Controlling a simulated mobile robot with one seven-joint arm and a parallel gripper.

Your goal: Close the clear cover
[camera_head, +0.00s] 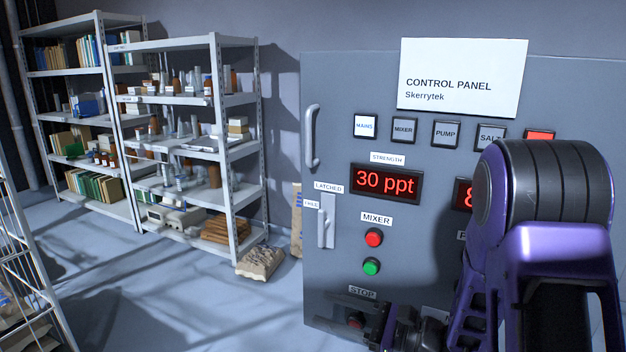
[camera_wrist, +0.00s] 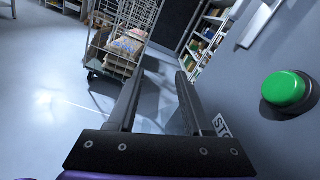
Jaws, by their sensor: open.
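I cannot make out a clear cover for certain in either view. The grey control panel (camera_head: 450,75) stands at the right of the head view, with a STOP label (camera_head: 362,292) low on its front. A red button (camera_head: 355,320) shows just below that label, partly behind my gripper. My gripper (camera_head: 345,308) is in front of this spot, close to the panel, with its fingers pointing left. In the wrist view the two fingers (camera_wrist: 160,75) are apart with nothing solid between them. The STOP label (camera_wrist: 222,125) is beside the right finger.
A green button (camera_head: 371,267) sits above the STOP label; it also shows in the wrist view (camera_wrist: 286,90). A latch handle (camera_head: 326,222) and a door handle (camera_head: 312,137) stick out on the panel's left. Shelves (camera_head: 190,100) stand behind; a wire cage trolley (camera_wrist: 120,45) is on the floor.

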